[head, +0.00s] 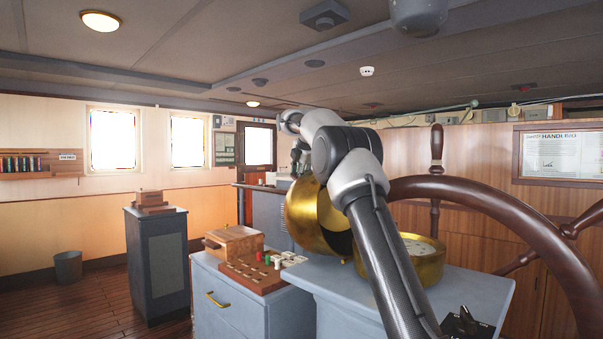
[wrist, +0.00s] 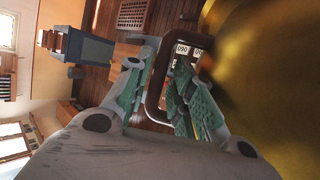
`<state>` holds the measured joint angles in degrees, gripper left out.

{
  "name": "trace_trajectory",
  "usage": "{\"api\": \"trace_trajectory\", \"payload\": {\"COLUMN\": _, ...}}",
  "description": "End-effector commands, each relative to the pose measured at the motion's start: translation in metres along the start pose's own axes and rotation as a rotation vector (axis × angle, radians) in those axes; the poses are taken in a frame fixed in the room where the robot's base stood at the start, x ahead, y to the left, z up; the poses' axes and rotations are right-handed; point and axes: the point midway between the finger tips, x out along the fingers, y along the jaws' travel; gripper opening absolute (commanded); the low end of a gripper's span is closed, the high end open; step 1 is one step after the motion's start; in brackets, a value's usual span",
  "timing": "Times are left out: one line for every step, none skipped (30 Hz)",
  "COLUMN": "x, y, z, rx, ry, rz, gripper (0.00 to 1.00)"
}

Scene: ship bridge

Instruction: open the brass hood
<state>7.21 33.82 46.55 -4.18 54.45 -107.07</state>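The brass hood (head: 303,214) is tilted to the left, raised off the round brass compass housing (head: 428,262). Its dark inside shows at its lower right, and a pale dial face shows in the housing. In the wrist view the hood (wrist: 270,70) fills the right side, blurred. A dark brown loop handle (wrist: 154,95) stands beside it. My gripper (wrist: 165,55) has its two green-padded fingers on either side of one bar of the loop, with a gap visible by the right finger. In the head view my gripper (head: 300,160) is above the hood, partly hidden by my arm.
A large wooden ship's wheel (head: 480,190) stands close at the right. A grey cabinet (head: 235,305) at the left carries a wooden box (head: 233,243) and a tray of small coloured pieces (head: 250,272).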

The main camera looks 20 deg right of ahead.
Motion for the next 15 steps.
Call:
{"api": "trace_trajectory", "payload": {"x": 0.000, "y": -0.001, "z": 0.001, "rx": 0.001, "ry": -0.002, "rz": -0.001, "gripper": 0.35}}
{"api": "trace_trajectory", "payload": {"x": 0.000, "y": -0.001, "z": 0.002, "rx": 0.001, "ry": -0.002, "rz": -0.001, "gripper": 0.35}}
{"api": "trace_trajectory", "payload": {"x": 0.000, "y": -0.001, "z": 0.002, "rx": 0.001, "ry": -0.003, "rz": -0.002, "gripper": 0.35}}
{"api": "trace_trajectory", "payload": {"x": 0.000, "y": -0.001, "z": 0.003, "rx": 0.001, "ry": -0.003, "rz": -0.002, "gripper": 0.35}}
{"api": "trace_trajectory", "payload": {"x": 0.001, "y": -0.002, "z": 0.003, "rx": 0.001, "ry": -0.003, "rz": -0.002, "gripper": 0.35}}
{"api": "trace_trajectory", "payload": {"x": 0.001, "y": -0.002, "z": 0.003, "rx": 0.002, "ry": -0.004, "rz": -0.003, "gripper": 0.35}}
{"api": "trace_trajectory", "payload": {"x": 0.001, "y": -0.002, "z": 0.003, "rx": 0.002, "ry": -0.004, "rz": -0.003, "gripper": 0.35}}
{"api": "trace_trajectory", "payload": {"x": 0.001, "y": -0.002, "z": 0.004, "rx": 0.002, "ry": -0.005, "rz": -0.004, "gripper": 0.35}}
{"api": "trace_trajectory", "payload": {"x": -0.001, "y": -0.002, "z": 0.004, "rx": 0.002, "ry": -0.005, "rz": -0.004, "gripper": 0.35}}
{"api": "trace_trajectory", "payload": {"x": -0.003, "y": -0.002, "z": 0.004, "rx": 0.002, "ry": -0.005, "rz": -0.003, "gripper": 0.35}}
{"api": "trace_trajectory", "payload": {"x": -0.005, "y": -0.002, "z": 0.004, "rx": 0.002, "ry": -0.005, "rz": -0.003, "gripper": 0.35}}
{"api": "trace_trajectory", "payload": {"x": -0.010, "y": -0.002, "z": 0.004, "rx": 0.002, "ry": -0.006, "rz": -0.002, "gripper": 0.35}}
{"api": "trace_trajectory", "payload": {"x": -0.014, "y": -0.002, "z": 0.004, "rx": 0.002, "ry": -0.005, "rz": -0.003, "gripper": 0.35}}
{"api": "trace_trajectory", "payload": {"x": -0.020, "y": -0.002, "z": 0.004, "rx": 0.002, "ry": -0.005, "rz": -0.002, "gripper": 0.35}}
{"api": "trace_trajectory", "payload": {"x": -0.028, "y": -0.001, "z": 0.003, "rx": 0.001, "ry": -0.005, "rz": -0.001, "gripper": 0.35}}
